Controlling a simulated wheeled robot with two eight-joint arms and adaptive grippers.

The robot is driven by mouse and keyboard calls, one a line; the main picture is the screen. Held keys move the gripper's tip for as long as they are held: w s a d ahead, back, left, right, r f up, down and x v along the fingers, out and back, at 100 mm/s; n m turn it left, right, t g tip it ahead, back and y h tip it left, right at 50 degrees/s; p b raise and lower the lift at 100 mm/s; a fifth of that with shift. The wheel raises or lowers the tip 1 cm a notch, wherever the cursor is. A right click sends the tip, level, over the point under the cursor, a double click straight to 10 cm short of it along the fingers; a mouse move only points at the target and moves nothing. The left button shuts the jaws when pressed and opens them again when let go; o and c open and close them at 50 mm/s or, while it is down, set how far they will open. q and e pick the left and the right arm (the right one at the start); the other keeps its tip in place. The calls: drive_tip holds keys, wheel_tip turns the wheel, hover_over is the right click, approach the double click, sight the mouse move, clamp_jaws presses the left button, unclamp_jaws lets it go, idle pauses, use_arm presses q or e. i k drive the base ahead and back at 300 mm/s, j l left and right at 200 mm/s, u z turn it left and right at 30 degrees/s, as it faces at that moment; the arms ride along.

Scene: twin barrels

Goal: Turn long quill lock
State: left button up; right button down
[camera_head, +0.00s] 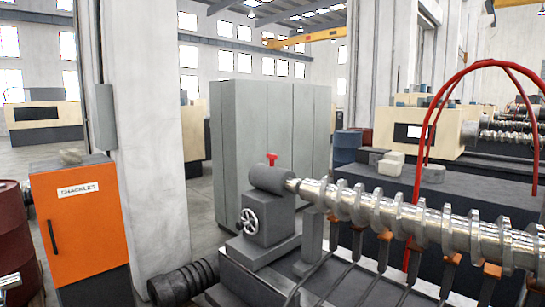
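A red T-shaped lock handle (271,159) stands upright on top of the grey tailstock barrel (270,179). The barrel sits on a grey block (268,220) with a spoked silver handwheel (249,221) on its left side. Neither of my grippers can be made out in the head view. Nothing is touching the red handle.
An orange cabinet (80,225) labelled "SHACKLES" stands at left beside a white pillar (150,150). A black ribbed cylinder (184,283) lies at the machine's front left. Red curved tubing (425,150) arches over the crankshaft. Grey cabinets (270,120) stand behind. An unclear shiny piece (10,282) shows at the left edge.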

sight(271, 158)
drive_tip(key=i+j+u, duration=1)
drive_tip(key=i, duration=0.3)
drive_tip(key=i+j+u, duration=0.1)
drive_tip(key=i+j, duration=0.15)
drive_tip(key=i, duration=0.2)
drive_tip(key=i+l+z, duration=0.1)
drive_tip(key=i+z, duration=0.25)
drive_tip(key=z, duration=0.15)
drive_tip(key=i+z, duration=0.35)
drive_tip(key=z, duration=0.15)
drive_tip(key=i+j+z, duration=0.25)
drive_tip(key=z, duration=0.25)
drive_tip(key=i, duration=0.1)
